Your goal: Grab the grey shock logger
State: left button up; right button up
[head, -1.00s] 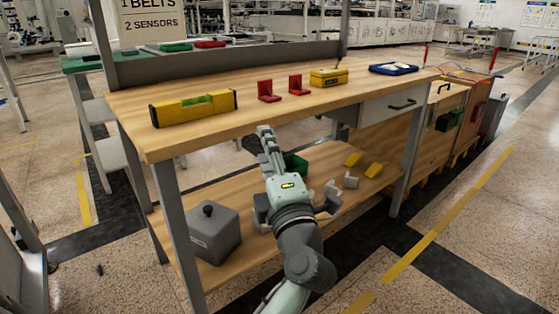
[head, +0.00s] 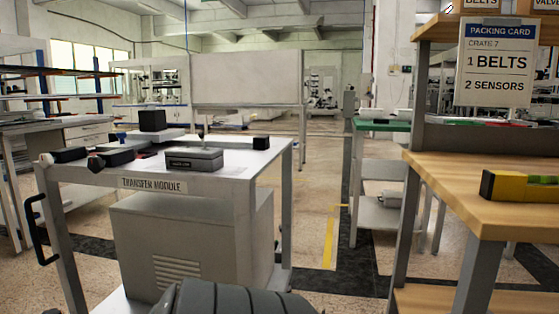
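A small grey box (head: 193,160) with a dark label strip on its front sits on top of the white cart (head: 230,180) marked TRANSFER MODULE. It looks like the shock logger, but its label is too small to read. Neither of my grippers is in view. A dark ribbed part of my own arm shows at the bottom edge, in front of the cart.
The cart also carries a black cube (head: 152,120), dark flat items (head: 115,157) and a small black block (head: 261,142). A wooden workbench (head: 460,185) with a yellow level (head: 520,187) stands at right. Open floor lies between cart and bench.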

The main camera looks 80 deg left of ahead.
aim_at(207, 160)
jog(key=i+l+u, duration=0.1)
jog(key=u, duration=0.3)
jog(key=l+u, duration=0.3)
jog(key=u, duration=0.15)
jog(key=i, duration=0.05)
